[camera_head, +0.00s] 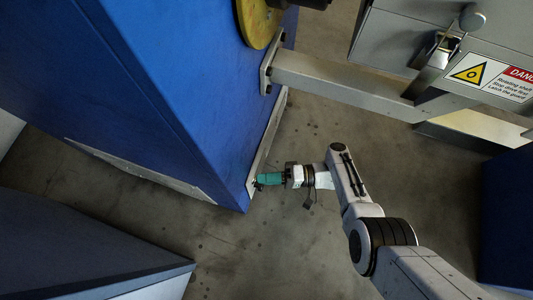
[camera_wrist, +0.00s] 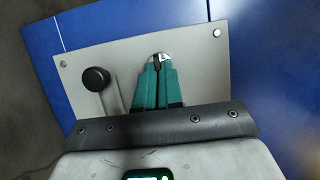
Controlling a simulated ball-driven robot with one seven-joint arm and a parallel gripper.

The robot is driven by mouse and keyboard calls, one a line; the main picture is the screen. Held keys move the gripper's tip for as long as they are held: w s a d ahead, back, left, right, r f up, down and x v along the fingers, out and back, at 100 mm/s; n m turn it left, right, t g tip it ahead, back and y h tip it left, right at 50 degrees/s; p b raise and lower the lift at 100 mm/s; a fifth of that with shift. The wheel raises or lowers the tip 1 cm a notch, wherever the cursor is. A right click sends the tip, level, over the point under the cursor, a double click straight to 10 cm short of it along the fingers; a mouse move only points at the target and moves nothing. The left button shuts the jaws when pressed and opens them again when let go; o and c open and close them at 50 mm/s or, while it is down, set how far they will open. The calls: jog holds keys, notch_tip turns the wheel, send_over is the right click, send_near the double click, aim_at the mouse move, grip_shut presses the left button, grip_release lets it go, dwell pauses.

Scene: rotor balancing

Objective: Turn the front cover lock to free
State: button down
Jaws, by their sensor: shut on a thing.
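My gripper (camera_wrist: 158,76) has green fingers pressed close together. It is shut on a small shiny metal piece (camera_wrist: 161,56) on a pale grey plate, which I take to be the front cover lock. The fingers hide most of it, so its turn position cannot be told. The plate (camera_wrist: 196,62) is fixed by screws to a blue panel. In the head view my gripper (camera_head: 259,180) reaches left to the plate near the lower corner of the blue housing (camera_head: 195,100), and the lock is too small to make out there.
A lever with a black round knob (camera_wrist: 96,79) stands on the plate, left of my fingers. A grey beam (camera_head: 340,88) crosses above my arm, near a grey box with a danger sign (camera_head: 490,75). A dark blue body (camera_head: 80,245) stands lower left. Bare floor lies between.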

dwell(0.4)
jog(key=c, duration=1.3)
grip_release()
jog(key=shift+d, duration=0.1)
